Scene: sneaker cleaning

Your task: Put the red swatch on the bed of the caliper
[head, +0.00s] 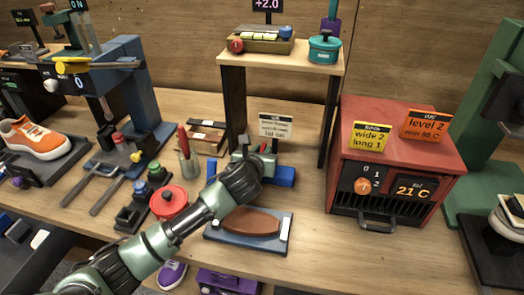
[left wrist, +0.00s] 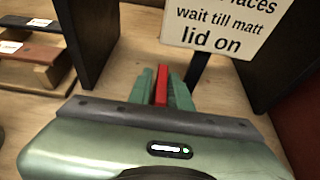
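My left gripper (head: 262,150) is at mid-table, in front of the shelf stand. In the left wrist view its two green fingers (left wrist: 161,90) press on both sides of a narrow red piece (left wrist: 161,85), which looks like the red swatch seen edge-on. In the head view the swatch is mostly hidden by the gripper. I cannot tell for sure which device is the caliper; a brass-coloured device (head: 262,42) with a red knob and a "+2.0" display stands on the shelf. My right gripper is not in view.
A swatch rack (head: 207,135) lies left of the shelf post. A white sign (head: 275,127) stands behind the gripper. A teal pot (head: 323,50) shares the shelf (head: 285,59). A red oven (head: 395,150) is to the right. A blue board with a brown pad (head: 250,222) lies below the arm.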

